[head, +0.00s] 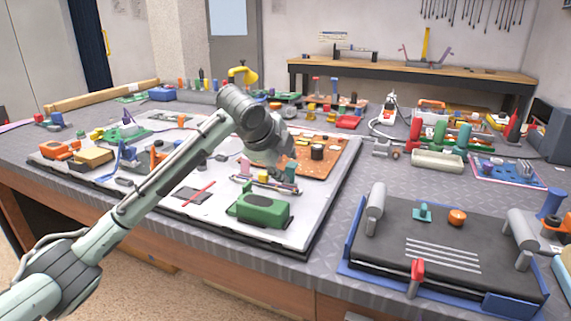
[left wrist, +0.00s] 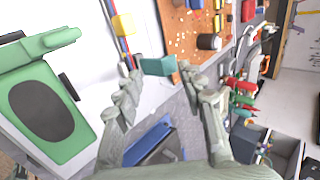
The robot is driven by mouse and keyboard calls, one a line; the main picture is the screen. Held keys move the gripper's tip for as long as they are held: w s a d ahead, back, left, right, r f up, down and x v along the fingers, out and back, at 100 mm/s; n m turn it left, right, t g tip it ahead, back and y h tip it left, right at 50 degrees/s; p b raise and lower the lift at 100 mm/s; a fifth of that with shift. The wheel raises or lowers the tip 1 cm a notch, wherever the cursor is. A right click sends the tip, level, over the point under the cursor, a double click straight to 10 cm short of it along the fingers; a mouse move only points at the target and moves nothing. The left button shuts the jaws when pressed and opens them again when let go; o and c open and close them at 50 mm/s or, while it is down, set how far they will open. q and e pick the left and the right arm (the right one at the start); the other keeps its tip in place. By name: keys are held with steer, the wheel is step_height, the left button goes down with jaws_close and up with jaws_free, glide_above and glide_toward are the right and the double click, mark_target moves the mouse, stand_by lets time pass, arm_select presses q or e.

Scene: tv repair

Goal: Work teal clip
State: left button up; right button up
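The teal clip (head: 290,170) sits at the right end of a thin cable strip on the white TV panel (head: 300,235), just below my left gripper (head: 284,155) in the head view. In the left wrist view the teal clip (left wrist: 157,66) is a small block between the tips of my left gripper (left wrist: 160,82). The two fingers stand apart, with no clear contact on the clip. A yellow clip (head: 263,176) is on the same strip; it also shows in the left wrist view (left wrist: 123,24). My right gripper is not in view.
A green box-like part (head: 260,208) lies on the panel near the strip. An orange-brown circuit board (head: 325,160) is close behind the clip. A dark mat on a blue frame (head: 350,262) stands at right, with a small teal part (head: 424,213) on it. Bare tabletop lies between.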

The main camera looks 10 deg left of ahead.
arm_select(q)
steer(key=v, duration=1.2)
